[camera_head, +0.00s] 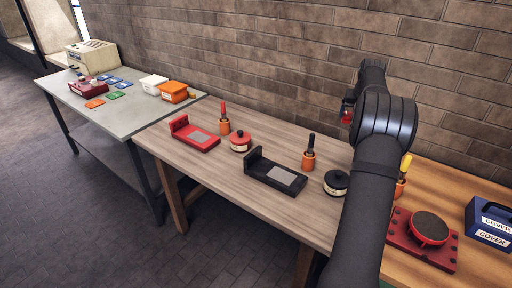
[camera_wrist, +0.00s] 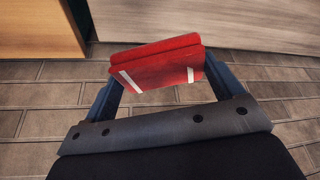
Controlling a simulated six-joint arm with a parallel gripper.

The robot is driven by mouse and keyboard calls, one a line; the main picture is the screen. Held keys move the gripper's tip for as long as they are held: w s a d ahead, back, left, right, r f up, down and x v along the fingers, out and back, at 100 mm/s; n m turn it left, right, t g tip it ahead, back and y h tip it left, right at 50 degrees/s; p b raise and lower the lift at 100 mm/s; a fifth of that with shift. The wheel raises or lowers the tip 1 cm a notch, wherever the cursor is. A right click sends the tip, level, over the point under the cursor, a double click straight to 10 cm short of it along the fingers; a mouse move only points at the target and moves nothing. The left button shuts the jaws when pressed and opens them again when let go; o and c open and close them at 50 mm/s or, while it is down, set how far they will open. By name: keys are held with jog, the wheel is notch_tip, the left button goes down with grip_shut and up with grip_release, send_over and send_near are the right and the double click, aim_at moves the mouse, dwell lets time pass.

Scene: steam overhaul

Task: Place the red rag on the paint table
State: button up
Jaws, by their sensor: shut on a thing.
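The red rag (camera_wrist: 160,66) is a folded red piece with white stripes. In the wrist view it sits between the two fingers of my gripper (camera_wrist: 162,88), which is shut on it. In the head view only a small red bit of the rag (camera_head: 347,116) shows beside my dark arm, in front of the brick wall; the fingers there are mostly hidden. The pale wooden table (camera_head: 226,166) in the middle, with paint pots and brushes, looks like the paint table. The rag appears held above and behind its right part.
The pale table carries a red tray (camera_head: 195,134), a black tray (camera_head: 275,175), brushes in orange holders and round tins. A grey table (camera_head: 125,118) stands left. An orange-brown table at right holds a red fixture (camera_head: 424,238) and a blue box (camera_head: 489,222). The brick wall is close behind.

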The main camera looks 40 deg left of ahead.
jog(key=s+a+n+y, duration=0.15)
jog(key=s+a, duration=0.25)
jog(key=a, duration=0.7)
jog(key=s+a+n, duration=0.3)
jog(key=s+a, duration=0.1)
jog(key=a, duration=0.8)
send_over(286, 155)
jog(key=s+d, duration=0.1)
jog(key=shift+g, duration=0.4)
jog(key=f, duration=1.7)
jog(key=shift+s+d+f, duration=0.1)
jog(key=shift+s+f, duration=0.1)
jog(key=shift+f, duration=2.25)
jog(key=shift+f, duration=0.15)
jog(key=o, duration=0.8)
jog(key=r, duration=1)
jog(key=shift+s+d, duration=0.35)
jog(key=shift+d, duration=0.05)
jog(key=shift+f, duration=0.1)
